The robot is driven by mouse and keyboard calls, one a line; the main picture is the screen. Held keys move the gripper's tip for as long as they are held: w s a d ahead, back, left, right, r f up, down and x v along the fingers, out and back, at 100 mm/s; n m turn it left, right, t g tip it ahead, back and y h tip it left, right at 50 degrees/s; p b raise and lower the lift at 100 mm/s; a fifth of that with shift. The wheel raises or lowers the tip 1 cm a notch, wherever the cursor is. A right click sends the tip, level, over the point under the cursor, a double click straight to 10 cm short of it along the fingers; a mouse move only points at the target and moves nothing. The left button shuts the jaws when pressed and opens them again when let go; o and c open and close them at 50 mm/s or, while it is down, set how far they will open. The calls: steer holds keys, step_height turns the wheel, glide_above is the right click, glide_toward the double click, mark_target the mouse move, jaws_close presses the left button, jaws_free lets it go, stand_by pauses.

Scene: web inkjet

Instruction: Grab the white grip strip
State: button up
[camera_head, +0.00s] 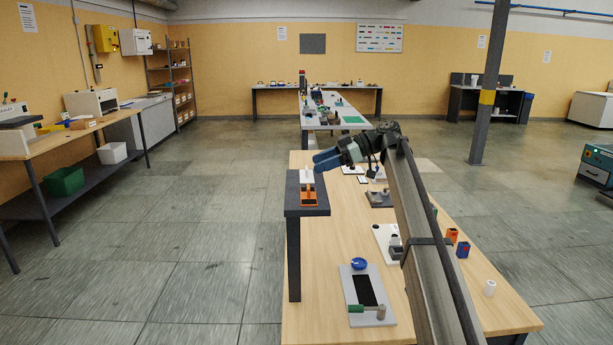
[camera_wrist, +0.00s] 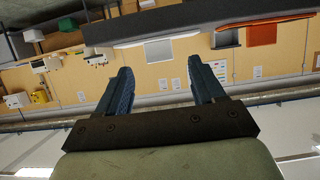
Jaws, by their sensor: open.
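The white grip strip seems to be the small white piece (camera_head: 306,176) on a dark grey raised stand (camera_head: 293,211), just behind an orange block (camera_head: 309,197). In the wrist view, which is upside down, a thin white strip (camera_wrist: 160,39) runs along the dark stand's surface, with the orange piece (camera_wrist: 278,32) to its right. My gripper (camera_head: 317,161) has blue fingers and is beside the white piece, slightly above and right of it. In the wrist view my gripper (camera_wrist: 160,66) is open and empty, its fingertips apart from the strip, which lies ahead of them.
The stand is at the left edge of a wooden table (camera_head: 325,250). A grey plate (camera_head: 349,283) with a blue knob (camera_head: 359,264) and a green-handled tool (camera_head: 357,309) lies near the front. Open floor lies left.

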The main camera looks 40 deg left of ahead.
mark_target(312, 176)
steer(key=x, duration=0.3)
steer(key=shift+s+a+f, duration=0.15)
steer(key=shift+s+f, duration=0.05)
steer(key=c, duration=1.1)
steer(key=shift+r, duration=0.1)
